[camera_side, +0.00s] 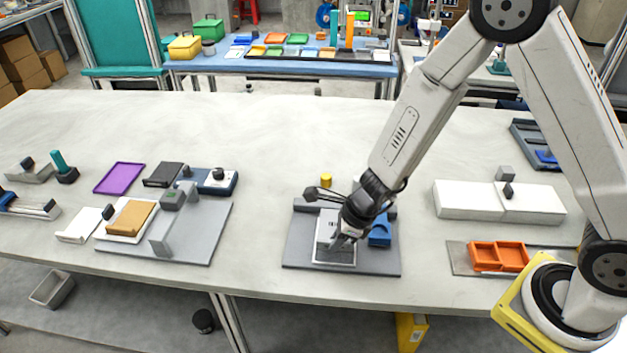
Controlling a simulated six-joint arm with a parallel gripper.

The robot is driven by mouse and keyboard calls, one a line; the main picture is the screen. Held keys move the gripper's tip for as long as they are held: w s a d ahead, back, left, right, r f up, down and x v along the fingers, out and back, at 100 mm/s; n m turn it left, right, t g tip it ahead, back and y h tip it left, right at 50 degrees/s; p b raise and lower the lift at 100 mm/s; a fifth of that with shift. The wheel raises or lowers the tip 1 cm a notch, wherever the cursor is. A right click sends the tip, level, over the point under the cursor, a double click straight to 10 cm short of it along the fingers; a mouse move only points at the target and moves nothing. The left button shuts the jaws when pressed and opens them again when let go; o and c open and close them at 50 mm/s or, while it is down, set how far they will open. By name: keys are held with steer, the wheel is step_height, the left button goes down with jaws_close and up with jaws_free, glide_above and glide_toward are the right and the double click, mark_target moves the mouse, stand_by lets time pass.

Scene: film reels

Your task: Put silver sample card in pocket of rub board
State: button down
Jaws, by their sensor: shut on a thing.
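The rub board (301,246) appears to be the grey board near the middle front of the table, with a raised bar along its back. A pale silver rectangle (325,228), which looks like the silver sample card, shows over the board's middle. My gripper (342,242) points down at it and is shut on the card. The fingers and wrist hide the card's right part. I cannot tell whether the card lies flat in the pocket or is held just above it; the pocket's edges are not clear.
A blue block (380,233) is close to the right of my gripper on the board. A small yellow cylinder (326,180) stands behind. A white box (465,200) and an orange tray (498,257) are at right. Another grey board (207,235) with a bracket is at left.

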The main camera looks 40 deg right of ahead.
steer(key=shift+f, duration=1.9)
steer(key=shift+f, duration=0.15)
steer(key=c, duration=0.7)
jaws_free()
steer(key=shift+o, duration=0.2)
steer(key=v, duration=1.2)
steer(key=shift+r, duration=0.2)
